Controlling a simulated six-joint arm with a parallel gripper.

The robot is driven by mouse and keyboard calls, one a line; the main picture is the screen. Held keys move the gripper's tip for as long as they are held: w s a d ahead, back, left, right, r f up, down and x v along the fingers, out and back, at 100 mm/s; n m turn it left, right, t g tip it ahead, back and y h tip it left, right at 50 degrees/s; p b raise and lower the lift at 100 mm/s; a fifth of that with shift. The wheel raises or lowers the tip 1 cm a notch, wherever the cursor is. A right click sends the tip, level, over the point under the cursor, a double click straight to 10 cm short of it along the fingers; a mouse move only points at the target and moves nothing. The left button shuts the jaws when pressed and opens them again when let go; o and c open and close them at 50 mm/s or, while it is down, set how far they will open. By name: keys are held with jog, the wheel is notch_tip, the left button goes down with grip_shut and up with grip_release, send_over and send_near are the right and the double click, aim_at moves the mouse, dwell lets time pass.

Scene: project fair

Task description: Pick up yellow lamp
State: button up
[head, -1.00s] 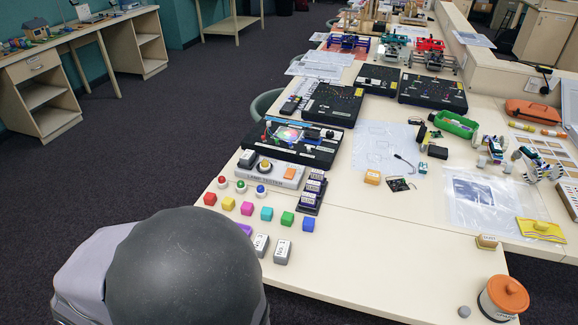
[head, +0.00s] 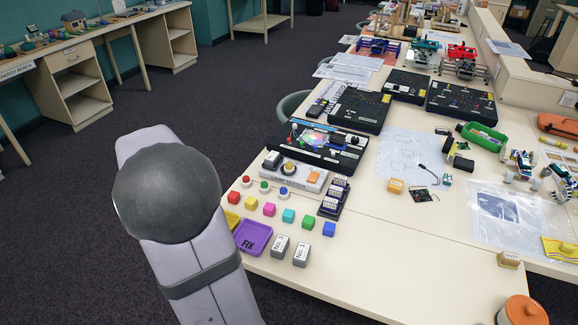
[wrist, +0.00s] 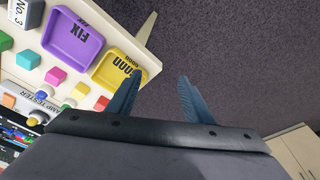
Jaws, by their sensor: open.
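A small yellow dome lamp (head: 289,168) stands on the grey and white lamp tester (head: 306,178), beside a grey block and an orange square. In the wrist view the lamp (wrist: 36,118) is at the lower left, on the tester. My gripper (wrist: 157,92) is open and empty, its two blue fingers apart over dark carpet, just off the table's edge. The lamp is well left of the fingers. In the head view my own arm hides the gripper.
The purple FIX tray (head: 253,237) and yellow GOOD tray (wrist: 121,70) sit at the table's near corner. Small coloured cubes, such as the pink cube (head: 269,209), stand in a row. Red, green and blue lamps (head: 283,193) line the tester's front. Two grey blocks (head: 301,254) stand nearby.

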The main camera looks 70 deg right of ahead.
jog(key=s+d+r+m, duration=0.1)
jog(key=d+r+m, duration=0.15)
jog(key=d, duration=0.55)
jog(key=m+g+h+p, duration=0.1)
jog(key=m+h+p, duration=0.15)
jog(key=m, duration=0.65)
send_near(289, 164)
jog(key=f+b, duration=0.1)
jog(key=shift+d+p+x, duration=0.15)
jog(key=shift+p+x, duration=0.75)
jog(key=shift+x, duration=1)
jog(key=shift+d+p+x, duration=0.1)
jog(key=shift+p+x, duration=0.8)
jog(key=shift+x, duration=0.95)
jog(key=shift+r, duration=0.1)
grip_shut()
